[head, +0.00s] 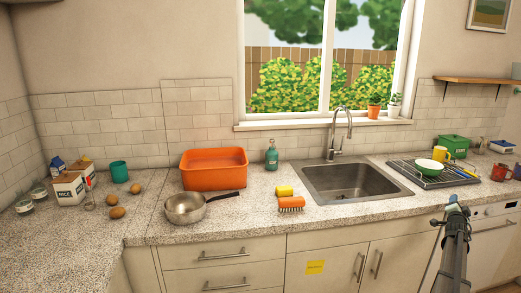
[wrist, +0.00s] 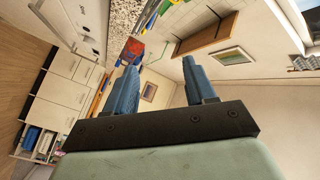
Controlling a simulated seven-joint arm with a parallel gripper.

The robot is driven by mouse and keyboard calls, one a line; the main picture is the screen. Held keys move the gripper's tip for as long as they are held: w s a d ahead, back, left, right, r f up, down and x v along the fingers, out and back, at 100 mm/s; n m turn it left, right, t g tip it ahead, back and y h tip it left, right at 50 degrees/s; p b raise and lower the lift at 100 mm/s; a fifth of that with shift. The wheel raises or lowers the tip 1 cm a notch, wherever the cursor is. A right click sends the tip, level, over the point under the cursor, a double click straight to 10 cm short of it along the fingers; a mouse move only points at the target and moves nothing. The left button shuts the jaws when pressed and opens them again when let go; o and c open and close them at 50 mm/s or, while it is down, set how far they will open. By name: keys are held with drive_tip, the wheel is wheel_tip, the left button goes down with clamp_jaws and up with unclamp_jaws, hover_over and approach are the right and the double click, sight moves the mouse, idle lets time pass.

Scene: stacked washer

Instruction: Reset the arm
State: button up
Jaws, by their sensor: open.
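My gripper (wrist: 166,80) is in the wrist view with its two blue fingers spread apart and nothing between them. In the head view my gripper (head: 455,205) is at the lower right, at the end of my raised arm, in front of the counter's front edge and the white appliance. It touches nothing that I can see. The wrist view is tilted and looks across the room towards a wall and a framed picture.
Cartons and several brown eggs stand at the left. Cabinet handles (head: 377,264) protrude below the counter.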

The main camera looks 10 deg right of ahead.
drive_tip(key=s+f+g, duration=0.1)
drive_tip(key=s+f, duration=0.3)
drive_tip(key=f, duration=0.1)
drive_tip(key=w+a+f+n+g+y, duration=0.1)
drive_tip(key=a+f+n+g+y, duration=0.3)
drive_tip(key=a+f, duration=1.65)
drive_tip(key=s+a+f+n+g+y, duration=0.2)
drive_tip(key=s+a+f+y, duration=0.15)
drive_tip(key=a+f, duration=0.85)
drive_tip(key=s+a+f+n+g+y, duration=0.1)
drive_tip(key=s+a+f+n+y, duration=0.2)
drive_tip(key=a+f, duration=0.85)
drive_tip(key=s+a+f+n+g+y, duration=0.1)
drive_tip(key=s+a+f+n+g, duration=0.15)
drive_tip(key=s+a, duration=0.7)
drive_tip(key=s+a+f+n+g+y, duration=0.1)
drive_tip(key=s+a+f+n+g, duration=0.15)
drive_tip(key=s+a, duration=0.75)
drive_tip(key=s+a+r+n+g, duration=0.1)
drive_tip(key=s+a+n+g, duration=0.1)
drive_tip(key=s+a, duration=0.6)
drive_tip(key=s+a+r+n+g, duration=0.1)
drive_tip(key=s+a+g, duration=0.3)
drive_tip(key=s, duration=0.9)
drive_tip(key=a+n+y, duration=0.1)
drive_tip(key=a, duration=0.2)
drive_tip(key=shift+a+n, duration=0.4)
